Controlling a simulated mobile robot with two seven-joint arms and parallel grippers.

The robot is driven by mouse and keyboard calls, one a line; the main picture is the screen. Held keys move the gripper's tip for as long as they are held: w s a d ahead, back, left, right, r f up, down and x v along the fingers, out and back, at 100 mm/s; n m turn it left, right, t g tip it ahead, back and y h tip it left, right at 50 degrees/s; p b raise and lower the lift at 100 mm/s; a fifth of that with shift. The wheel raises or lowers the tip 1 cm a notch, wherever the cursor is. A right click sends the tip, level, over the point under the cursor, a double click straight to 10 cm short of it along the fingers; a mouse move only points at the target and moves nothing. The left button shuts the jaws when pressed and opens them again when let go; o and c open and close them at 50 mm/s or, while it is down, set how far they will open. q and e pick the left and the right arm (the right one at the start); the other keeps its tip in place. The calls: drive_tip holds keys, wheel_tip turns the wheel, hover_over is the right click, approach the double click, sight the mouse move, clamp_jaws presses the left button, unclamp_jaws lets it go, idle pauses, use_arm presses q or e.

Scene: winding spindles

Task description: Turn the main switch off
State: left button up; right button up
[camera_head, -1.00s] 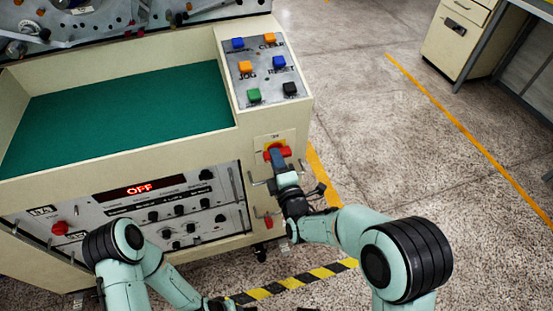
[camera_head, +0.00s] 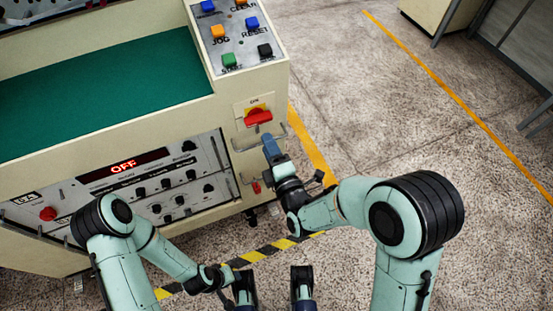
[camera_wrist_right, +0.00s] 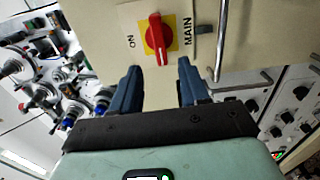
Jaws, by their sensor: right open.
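The main switch is a red knob on a yellow plate (camera_head: 258,117) on the cream cabinet's front, right of the control panel. Its handle lies level across the plate, below the "ON" label. In the right wrist view the knob (camera_wrist_right: 155,38) stands upright in the picture, with "ON" to its left and "MAIN" to its right. My right gripper (camera_wrist_right: 160,66) is open and empty, its two blue fingers apart and short of the knob. In the head view my right gripper (camera_head: 270,145) is just below the switch. My left gripper (camera_head: 228,280) is low, its jaws unclear.
A red display (camera_head: 124,167) on the panel reads "OFF". Metal handles (camera_head: 240,140) stick out beside the switch, close to my right gripper. Coloured push buttons (camera_head: 240,35) sit on top of the cabinet. The floor to the right (camera_head: 400,120) is clear.

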use_arm(q)
drive_tip(key=shift+s+r, duration=0.1)
drive_tip(key=shift+s, duration=0.05)
use_arm(e)
drive_tip(key=v, duration=0.5)
drive_tip(key=s+d+f+m+g+h+p, duration=0.2)
drive_tip(key=s+d+f+m+g+p, duration=0.3)
drive_tip(key=f, duration=0.3)
drive_tip(key=s+d+f+m+g+h+p, duration=0.1)
drive_tip(key=s+d+f+m+g+p, duration=0.3)
drive_tip(key=f+m, duration=0.45)
use_arm(q)
wheel_tip(320, 180, up, 16)
drive_tip(key=s+d+g+p, duration=0.1)
drive_tip(key=s+g+p, duration=0.1)
drive_tip(key=p, duration=0.5)
drive_tip(key=shift+s+d+f+h, duration=0.2)
drive_tip(key=shift+s+d+h, duration=0.1)
drive_tip(key=shift+s, duration=0.1)
use_arm(e)
drive_tip(key=s+f+m+g+y, duration=0.1)
drive_tip(key=s+f+m+g, duration=0.3)
drive_tip(key=s+m+g, duration=0.5)
drive_tip(key=s+m, duration=0.3)
drive_tip(key=s, duration=0.3)
drive_tip(key=shift+s, duration=0.4)
